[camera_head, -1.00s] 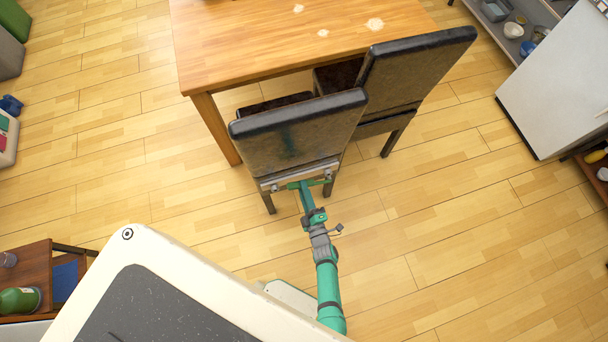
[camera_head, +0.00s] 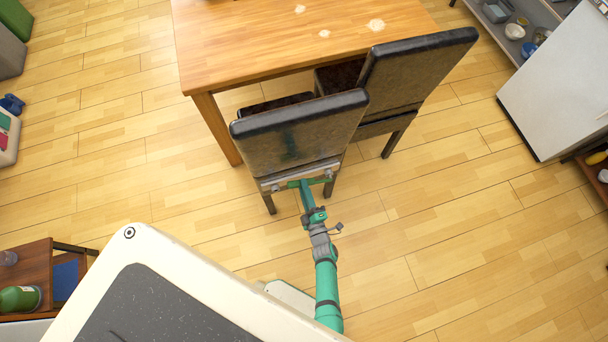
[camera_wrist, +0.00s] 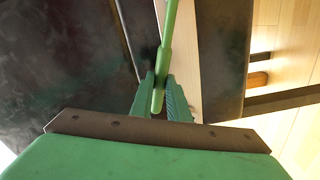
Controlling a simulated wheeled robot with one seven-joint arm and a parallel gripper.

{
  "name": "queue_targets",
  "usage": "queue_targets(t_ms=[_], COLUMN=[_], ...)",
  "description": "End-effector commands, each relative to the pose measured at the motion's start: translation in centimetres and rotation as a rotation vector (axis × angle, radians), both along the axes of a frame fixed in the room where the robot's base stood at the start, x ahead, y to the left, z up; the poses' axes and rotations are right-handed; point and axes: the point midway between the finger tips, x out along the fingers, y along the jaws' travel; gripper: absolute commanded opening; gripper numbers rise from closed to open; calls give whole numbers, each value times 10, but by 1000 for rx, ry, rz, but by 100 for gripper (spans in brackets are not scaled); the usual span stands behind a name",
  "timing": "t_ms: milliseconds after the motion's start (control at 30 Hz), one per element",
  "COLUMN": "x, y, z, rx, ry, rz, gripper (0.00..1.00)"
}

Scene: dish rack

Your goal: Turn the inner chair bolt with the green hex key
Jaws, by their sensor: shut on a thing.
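My gripper (camera_wrist: 160,97) is shut on the green hex key (camera_wrist: 168,38), whose shaft runs up between the two green fingers in the wrist view. In the head view my gripper (camera_head: 306,190) is at the lower edge of the back of the nearer dark chair (camera_head: 290,138), close to its pale metal rail (camera_head: 285,178). In the wrist view the dark chair back fills the left side. The key's far end leaves the top of the wrist view. I cannot make out the inner bolt or whether the key touches it.
A wooden table (camera_head: 270,45) stands behind the chairs. A second dark chair (camera_head: 415,70) is close on the right of the first. A white cabinet (camera_head: 555,80) stands at the right. Wooden floor (camera_head: 450,230) is clear on the right of my arm.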

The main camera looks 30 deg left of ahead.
Motion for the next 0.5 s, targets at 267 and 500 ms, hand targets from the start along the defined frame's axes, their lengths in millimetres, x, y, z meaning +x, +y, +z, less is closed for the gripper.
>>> queue_targets(t_ms=[267, 500], x=[0, -6], y=[0, -7], z=[1, 0], rx=[1, 0], ry=[-1, 0], rz=[0, 1], gripper=[0, 0])
